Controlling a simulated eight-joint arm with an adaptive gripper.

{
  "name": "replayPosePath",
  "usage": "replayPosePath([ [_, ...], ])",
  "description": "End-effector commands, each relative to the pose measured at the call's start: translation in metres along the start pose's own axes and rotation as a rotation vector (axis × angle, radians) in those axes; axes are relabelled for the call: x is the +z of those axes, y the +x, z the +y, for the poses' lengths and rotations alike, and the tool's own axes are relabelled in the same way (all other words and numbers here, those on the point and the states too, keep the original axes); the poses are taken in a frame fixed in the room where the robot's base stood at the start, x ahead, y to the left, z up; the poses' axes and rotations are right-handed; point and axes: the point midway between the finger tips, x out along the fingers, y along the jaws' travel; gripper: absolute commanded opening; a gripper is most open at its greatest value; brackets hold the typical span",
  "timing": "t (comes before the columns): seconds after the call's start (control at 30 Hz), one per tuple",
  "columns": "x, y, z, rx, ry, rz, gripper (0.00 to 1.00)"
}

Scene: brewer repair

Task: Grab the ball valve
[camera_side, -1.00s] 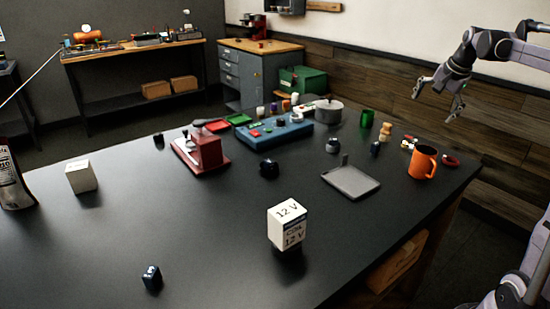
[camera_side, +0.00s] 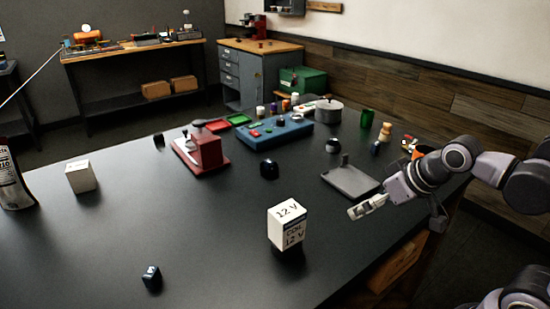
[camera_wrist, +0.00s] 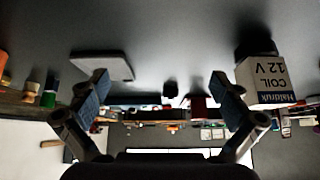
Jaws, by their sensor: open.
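I cannot tell for sure which thing is the ball valve. Several small dark parts lie on the black table: a rounded black one (camera_side: 269,168) in the middle, a dark blue one (camera_side: 152,277) at the front left, and a dark grey one (camera_side: 333,146) near the back. My gripper (camera_side: 395,218) is open and empty above the table's right edge, right of the white coil box. In the wrist view my gripper's blue-padded fingers (camera_wrist: 162,92) are wide apart with nothing between them up close.
The white "12 V" coil box (camera_side: 287,224) stands left of my gripper; in the wrist view the coil box (camera_wrist: 264,80) is beside the right finger. A flat grey tray (camera_side: 350,181) lies just behind my gripper. A red press (camera_side: 207,152) stands further left. The front middle is clear.

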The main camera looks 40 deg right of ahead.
Motion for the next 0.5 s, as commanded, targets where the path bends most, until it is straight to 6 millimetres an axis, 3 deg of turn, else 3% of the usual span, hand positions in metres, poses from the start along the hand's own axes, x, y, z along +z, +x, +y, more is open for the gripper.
replayPosePath([
  [0.13, 0.0113, 0.0025, -0.0078, -0.013, -0.051, 0.008, 1.00],
  [0.5, 0.0113, 0.0025, -0.0079, -0.014, -0.052, 0.009, 1.00],
])
